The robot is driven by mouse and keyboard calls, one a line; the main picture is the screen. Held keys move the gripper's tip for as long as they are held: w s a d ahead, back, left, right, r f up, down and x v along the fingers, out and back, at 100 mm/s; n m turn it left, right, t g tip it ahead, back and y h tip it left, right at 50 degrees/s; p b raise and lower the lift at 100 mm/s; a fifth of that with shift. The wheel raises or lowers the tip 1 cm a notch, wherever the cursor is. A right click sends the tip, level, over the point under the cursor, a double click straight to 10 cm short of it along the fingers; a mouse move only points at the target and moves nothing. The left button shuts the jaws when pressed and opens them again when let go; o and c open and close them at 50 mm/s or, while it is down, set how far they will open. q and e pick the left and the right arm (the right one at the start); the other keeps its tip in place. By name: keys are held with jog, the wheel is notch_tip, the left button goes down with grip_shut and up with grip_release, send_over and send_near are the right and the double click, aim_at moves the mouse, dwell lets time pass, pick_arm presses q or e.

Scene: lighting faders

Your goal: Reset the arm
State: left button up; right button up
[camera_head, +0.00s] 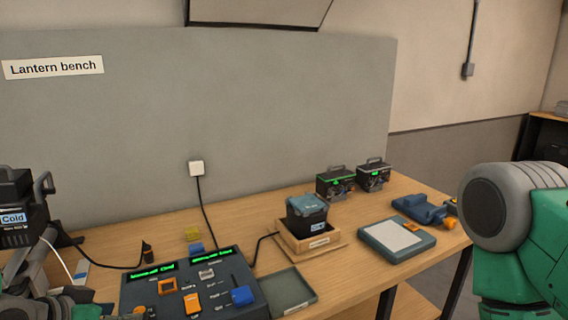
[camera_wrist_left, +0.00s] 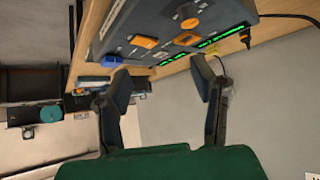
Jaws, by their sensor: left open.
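My left gripper (camera_wrist_left: 162,82) is open in the left wrist view, with nothing between its two dark fingers. In that view the dark control console (camera_wrist_left: 160,28) is past the fingertips, at the top and turned over. In the head view my left arm (camera_head: 60,302) shows at the lower left edge, beside the console (camera_head: 215,292); its fingers are not clear there. The console has green displays, orange buttons and a blue knob (camera_head: 242,296). My right arm (camera_head: 515,215) is raised at the right edge; its gripper is out of the frame.
A dark device in a wooden tray (camera_head: 318,244) stands mid-bench, with two black units (camera_head: 335,183) behind. A blue-grey pad (camera_head: 396,239) and a blue tool (camera_head: 420,209) lie to the right. A "Cold" lamp (camera_head: 20,215) stands at the left. Cables cross the bench.

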pick_arm(q)
jog(key=s+f+n+g+y+b, duration=0.1)
jog(key=s+f+g+b, duration=0.1)
jog(key=s+f, duration=0.6)
jog(key=s+d+f+n+g+y+b, duration=0.1)
jog(key=s+f+g+b, duration=0.2)
jog(key=f, duration=1.1)
jog(key=s+f+g+y+b, duration=0.1)
jog(key=s+f+g+b, duration=0.2)
jog(key=s+f+b, duration=0.3)
jog(key=s+f, duration=0.5)
jog(key=s, duration=0.2)
jog(key=shift+s+d+f+n, duration=0.35)
jog(key=shift+s+f+n, duration=0.05)
